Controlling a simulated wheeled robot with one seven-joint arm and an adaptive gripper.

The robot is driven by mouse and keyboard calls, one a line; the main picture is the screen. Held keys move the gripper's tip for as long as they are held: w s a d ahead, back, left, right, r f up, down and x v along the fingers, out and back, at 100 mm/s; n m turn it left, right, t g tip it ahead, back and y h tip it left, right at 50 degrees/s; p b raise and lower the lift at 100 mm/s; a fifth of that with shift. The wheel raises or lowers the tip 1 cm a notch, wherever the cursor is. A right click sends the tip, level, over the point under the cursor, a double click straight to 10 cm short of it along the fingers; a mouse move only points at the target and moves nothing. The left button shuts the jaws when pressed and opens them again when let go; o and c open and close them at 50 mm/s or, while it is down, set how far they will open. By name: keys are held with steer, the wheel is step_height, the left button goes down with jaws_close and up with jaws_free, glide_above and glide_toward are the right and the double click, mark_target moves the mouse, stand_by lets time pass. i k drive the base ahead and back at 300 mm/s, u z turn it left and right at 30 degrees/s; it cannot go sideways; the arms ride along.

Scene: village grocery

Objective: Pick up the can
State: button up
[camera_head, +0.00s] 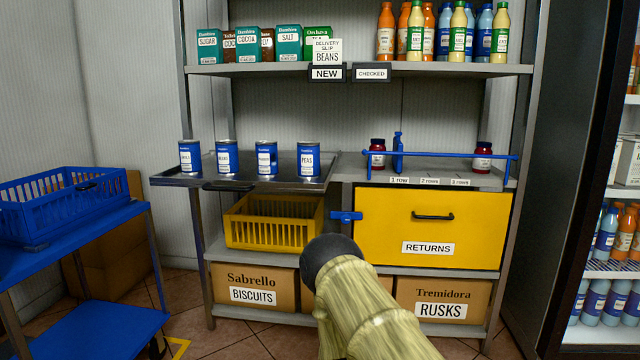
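Several blue cans stand upright in a row on the grey metal tray at the left of the middle shelf. The leftmost can (190,157) has a label too small to read surely. The second can (228,157) seems to read BEANS. The third can (266,158) has a label I cannot read. The rightmost can (309,159) reads PEAS. The tray (180,181) juts out past the shelf's left post. A slip on the top shelf (327,51) reads "DELIVERY SLIP BEANS". Part of my arm rises from the bottom centre; no gripper fingers show.
A blue rail (440,154) with an upright blue piece crosses the shelf, near two dark red jars (377,154) (482,157). Below are a yellow RETURNS drawer (434,229), a yellow crate (273,222) and cartons. A blue basket (62,204) stands on a blue cart at left.

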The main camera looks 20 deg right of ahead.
mark_target(266, 151)
steer(key=z, duration=0.05)
steer(key=k, duration=0.3)
steer(key=u, duration=0.15)
steer(key=i, duration=1.45)
steer(key=z, duration=1)
steer(key=i, duration=1)
steer(key=z, duration=0.1)
